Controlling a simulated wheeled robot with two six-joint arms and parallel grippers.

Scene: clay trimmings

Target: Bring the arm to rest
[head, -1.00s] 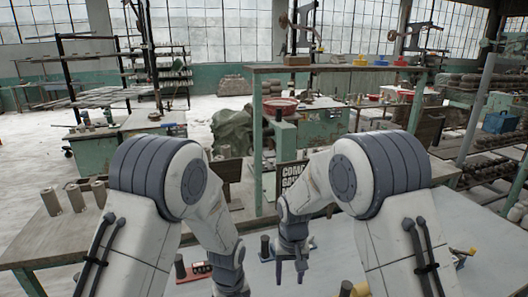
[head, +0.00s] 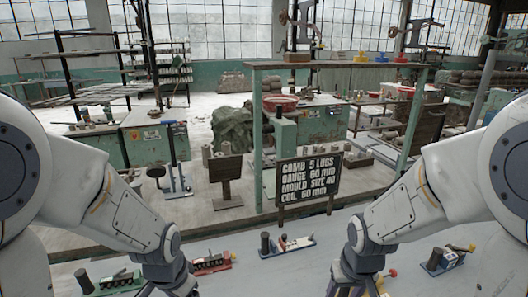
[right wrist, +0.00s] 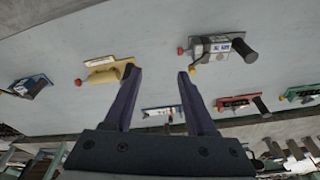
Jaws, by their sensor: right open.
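Both my arms come in from the sides of the head view and reach down over the pale table (head: 245,284). My right gripper (head: 352,290) hangs low right of centre, its tips cut off by the bottom edge. In the right wrist view its two dark fingers (right wrist: 159,72) are apart with nothing between them, above the table. My left gripper (head: 165,291) is low at the left, mostly cut off by the bottom edge, so its jaws cannot be judged.
On the table are a green-based tool (head: 120,281), a red one (head: 212,263), a blue-based one (head: 287,245) and another at right (head: 445,259). A dark sign (head: 308,178) stands behind.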

